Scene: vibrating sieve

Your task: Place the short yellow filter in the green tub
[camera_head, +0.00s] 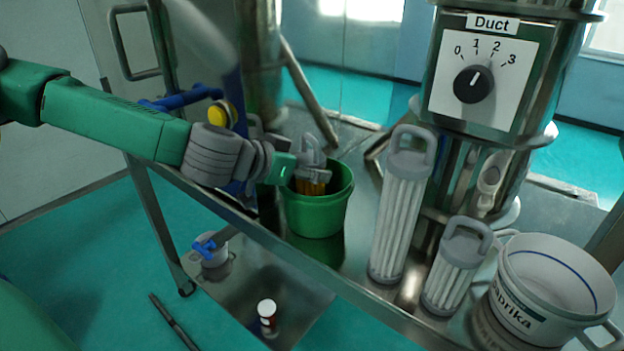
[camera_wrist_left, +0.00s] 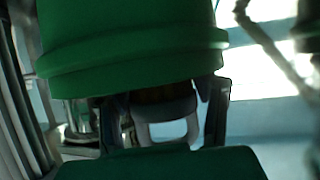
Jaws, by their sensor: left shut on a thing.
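The green tub (camera_head: 314,214) stands on the steel table. My left gripper (camera_head: 313,172) is at the tub's mouth, shut on the grey handle of the short yellow filter (camera_head: 312,187). The filter's yellow body shows inside the tub, below the rim; its lower end is hidden by the tub wall. I cannot tell whether it touches the bottom. The left wrist view shows the filter's handle (camera_wrist_left: 168,130) between the fingers and the green tub (camera_wrist_left: 130,45) close by. My right gripper is not in view.
A tall white filter (camera_head: 400,205) and a short white filter (camera_head: 455,268) stand right of the tub. The table's front edge is close to the tub.

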